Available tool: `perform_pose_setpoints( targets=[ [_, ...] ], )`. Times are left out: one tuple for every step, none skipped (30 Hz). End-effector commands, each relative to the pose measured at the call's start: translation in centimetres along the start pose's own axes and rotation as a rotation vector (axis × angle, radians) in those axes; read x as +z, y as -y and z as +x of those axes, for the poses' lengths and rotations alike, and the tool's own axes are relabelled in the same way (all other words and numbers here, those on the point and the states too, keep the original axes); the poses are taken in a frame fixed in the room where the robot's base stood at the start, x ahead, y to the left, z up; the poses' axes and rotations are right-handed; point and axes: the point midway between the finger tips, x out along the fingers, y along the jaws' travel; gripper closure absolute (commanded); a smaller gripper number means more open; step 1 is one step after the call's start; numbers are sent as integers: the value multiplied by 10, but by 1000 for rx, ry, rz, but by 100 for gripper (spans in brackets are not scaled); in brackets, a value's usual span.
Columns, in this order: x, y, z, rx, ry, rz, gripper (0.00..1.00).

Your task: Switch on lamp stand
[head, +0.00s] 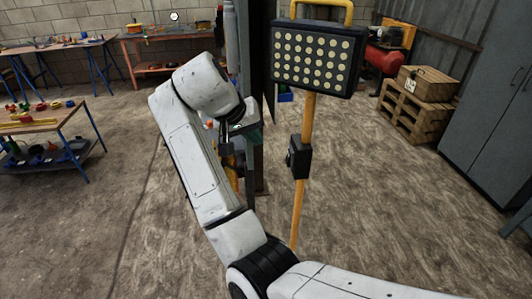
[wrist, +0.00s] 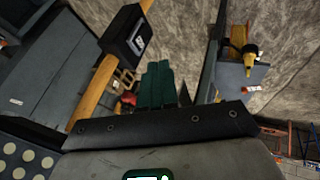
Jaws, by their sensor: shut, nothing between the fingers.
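The lamp stand has a yellow pole (head: 304,120) and a dark lamp head (head: 312,58) with rows of pale round LEDs; I cannot tell for certain whether they are lit. A black switch box (head: 299,157) is fixed partway down the pole. The wrist view shows the box (wrist: 126,34) at the upper left, with a pale-framed switch on its face, and part of the lamp head (wrist: 20,160) at the lower left. My gripper (head: 227,152) is left of the box and apart from it in the head view. Its green fingers (wrist: 157,85) are shut and empty.
A dark upright post (head: 259,90) stands close behind my gripper. A low table (head: 45,125) with coloured items is at left, and a workbench (head: 165,40) at the back. A wooden crate (head: 427,83) on pallets and grey cabinets (head: 490,110) are at right. Floor around the pole is clear.

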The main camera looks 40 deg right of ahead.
Motion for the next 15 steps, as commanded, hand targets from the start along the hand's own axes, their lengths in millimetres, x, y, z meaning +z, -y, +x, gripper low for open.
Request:
perform_pose_setpoints(
  targets=[
    [-3,0,-4,3,1,7,100],
    [-4,-1,-6,4,1,10,100],
    [-5,-1,-8,5,1,12,100],
    [-6,-1,-8,6,1,14,100],
    [-6,-1,-9,6,1,15,100],
    [-6,-2,-9,7,1,15,100],
    [-6,-2,-9,7,1,15,100],
    [-6,-2,-9,7,1,15,100],
    [-6,-2,-9,7,1,15,100],
    [-6,-2,-9,7,0,14,100],
    [-6,-2,-9,7,0,14,100],
    [-6,-2,-9,7,0,14,100],
    [-6,-2,-9,7,0,14,100],
    [-6,-2,-9,7,0,14,100],
    [-6,-2,-7,7,0,14,100]
  ],
)
